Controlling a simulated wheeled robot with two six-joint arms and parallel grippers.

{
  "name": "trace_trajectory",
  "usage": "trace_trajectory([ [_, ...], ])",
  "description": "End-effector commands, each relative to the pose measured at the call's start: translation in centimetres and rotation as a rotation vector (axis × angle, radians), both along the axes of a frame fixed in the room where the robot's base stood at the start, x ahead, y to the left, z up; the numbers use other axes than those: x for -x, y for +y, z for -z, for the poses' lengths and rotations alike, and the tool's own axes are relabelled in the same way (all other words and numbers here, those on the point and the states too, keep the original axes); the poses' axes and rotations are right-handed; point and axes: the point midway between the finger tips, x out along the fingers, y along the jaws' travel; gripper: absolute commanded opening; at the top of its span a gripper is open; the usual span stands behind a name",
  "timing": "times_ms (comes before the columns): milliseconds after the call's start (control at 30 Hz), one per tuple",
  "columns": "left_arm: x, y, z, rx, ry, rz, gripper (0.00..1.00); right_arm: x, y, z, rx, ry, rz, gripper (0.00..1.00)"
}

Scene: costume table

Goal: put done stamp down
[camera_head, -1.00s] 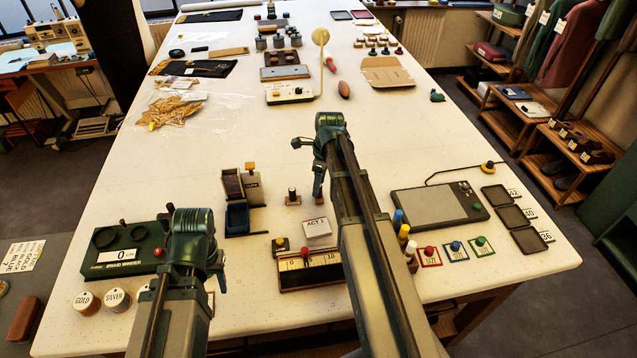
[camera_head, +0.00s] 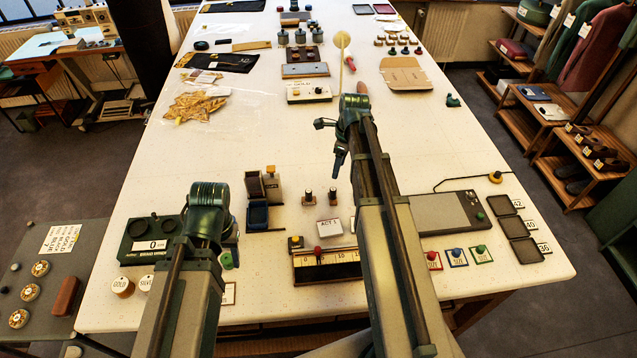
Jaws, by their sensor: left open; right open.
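Two small dark stamps with pale bases stand upright side by side on the white table, a left one (camera_head: 308,197) and a right one (camera_head: 332,196). I cannot read which is the done stamp. My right gripper (camera_head: 338,166) is open and points down just above and behind the right stamp, apart from it. My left gripper (camera_head: 231,236) is open and low over the table beside the braid winder (camera_head: 150,242); its fingers are partly hidden by its wrist.
The ACT 1 card (camera_head: 329,229) stands in front of the stamps, with a numbered box (camera_head: 327,268) nearer the edge. A dark blue and tan holder (camera_head: 258,214) is left of them. A grey pad (camera_head: 447,211) lies right. The table behind the stamps is mostly clear.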

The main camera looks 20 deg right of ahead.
Motion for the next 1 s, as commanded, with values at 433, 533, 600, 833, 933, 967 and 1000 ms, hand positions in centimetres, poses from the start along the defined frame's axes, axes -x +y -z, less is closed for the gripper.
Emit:
trace_trajectory([
  [433,0.0,0.0,0.0,0.000,0.000,0.000,0.50,7.4,14.4,0.2,0.109,0.002,-1.121,0.60],
  [533,0.0,0.0,0.0,0.000,0.000,0.000,0.50,10.4,18.1,0.2,0.131,0.010,-1.507,0.60],
  [600,0.0,0.0,0.0,0.000,0.000,0.000,0.50,12.4,20.2,0.2,0.141,0.015,-1.761,0.60],
  [833,0.0,0.0,0.0,0.000,0.000,0.000,0.50,17.5,24.4,0.1,0.148,0.041,-2.393,0.60],
  [933,0.0,0.0,0.0,0.000,0.000,0.000,0.50,18.6,25.2,0.1,0.144,0.050,-2.538,0.60],
  [967,0.0,0.0,0.0,0.000,0.000,0.000,0.50,18.8,25.3,0.1,0.144,0.052,-2.568,0.60],
  [1000,0.0,0.0,0.0,0.000,0.000,0.000,0.50,19.0,25.5,0.1,0.142,0.053,-2.597,0.60],
])
